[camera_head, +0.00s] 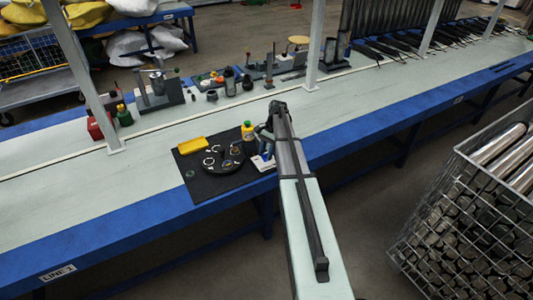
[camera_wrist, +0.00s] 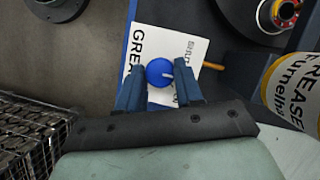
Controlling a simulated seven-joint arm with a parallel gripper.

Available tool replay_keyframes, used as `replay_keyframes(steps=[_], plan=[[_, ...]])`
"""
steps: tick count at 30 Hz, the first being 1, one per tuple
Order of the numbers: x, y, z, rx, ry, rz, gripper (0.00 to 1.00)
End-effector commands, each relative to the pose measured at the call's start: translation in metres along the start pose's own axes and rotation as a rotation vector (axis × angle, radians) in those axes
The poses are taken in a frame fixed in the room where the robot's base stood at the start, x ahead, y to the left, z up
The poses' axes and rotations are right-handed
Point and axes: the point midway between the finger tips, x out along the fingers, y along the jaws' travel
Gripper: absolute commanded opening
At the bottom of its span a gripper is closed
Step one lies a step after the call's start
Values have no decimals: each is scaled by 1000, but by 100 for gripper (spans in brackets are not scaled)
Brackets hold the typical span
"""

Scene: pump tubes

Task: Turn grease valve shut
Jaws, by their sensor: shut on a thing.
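The grease valve's round blue knob (camera_wrist: 160,72) shows in the wrist view over a white label (camera_wrist: 195,45) with partly covered lettering that starts "GRE". My gripper (camera_wrist: 157,80) has one blue finger on each side of the knob and is shut on it. A small pale mark shows on the knob's right side. In the head view my gripper (camera_head: 266,142) is down at the front edge of the bench, above the white label (camera_head: 262,163). The knob is hidden or too small to make out there.
A yellow-capped grease bottle (camera_head: 247,131) stands close to my gripper; it also shows at the wrist view's right (camera_wrist: 297,85). A black mat (camera_head: 203,187) bears a dark round tray (camera_head: 222,172) and a yellow block (camera_head: 192,145). A wire basket (camera_head: 460,215) of metal tubes stands right.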

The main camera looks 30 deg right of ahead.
Motion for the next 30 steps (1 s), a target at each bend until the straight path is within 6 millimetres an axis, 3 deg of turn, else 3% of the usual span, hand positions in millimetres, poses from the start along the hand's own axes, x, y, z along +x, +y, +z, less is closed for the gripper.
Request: replay_keyframes(steps=[18,30], plan=[[0,-5,1,-517,1,215,5],[0,-5,2,-703,1,291,5]])
